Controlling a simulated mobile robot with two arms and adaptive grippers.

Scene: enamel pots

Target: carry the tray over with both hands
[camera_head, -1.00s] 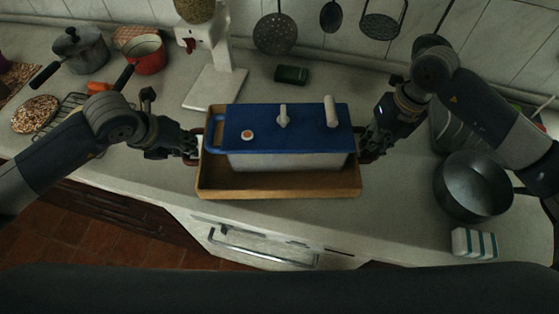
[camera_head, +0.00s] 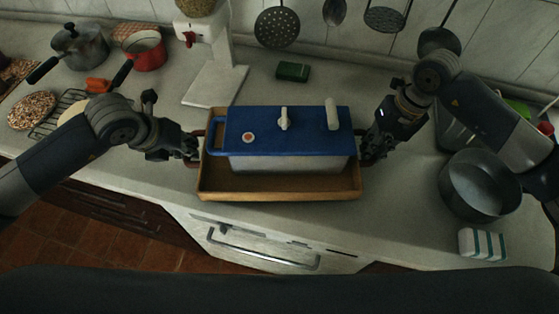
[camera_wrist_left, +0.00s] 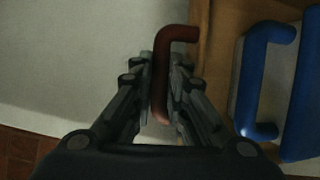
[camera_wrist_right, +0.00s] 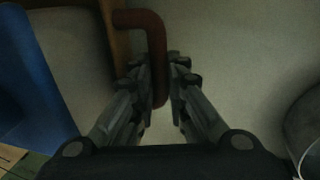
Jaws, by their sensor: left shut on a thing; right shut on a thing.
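The wooden tray (camera_head: 280,194) is in the middle of the head view, at the counter. It bears a white enamel pot (camera_head: 290,162) with a blue lid (camera_head: 265,128). My left gripper (camera_head: 192,148) is shut on the tray's left handle, a reddish-brown bar (camera_wrist_left: 160,85) in the left wrist view. My right gripper (camera_head: 366,150) is shut on the right handle, which shows in the right wrist view (camera_wrist_right: 157,60). The pot's blue side handle (camera_wrist_left: 252,80) is close to the left handle. I cannot tell whether the tray touches the counter.
A white stand (camera_head: 215,85) is behind the tray on the left, and a green block (camera_head: 293,71) behind it. A grey pan (camera_head: 480,187) and a striped sponge (camera_head: 482,244) are at the right. A red pot (camera_head: 145,50) is at the back left. The counter's front edge is close.

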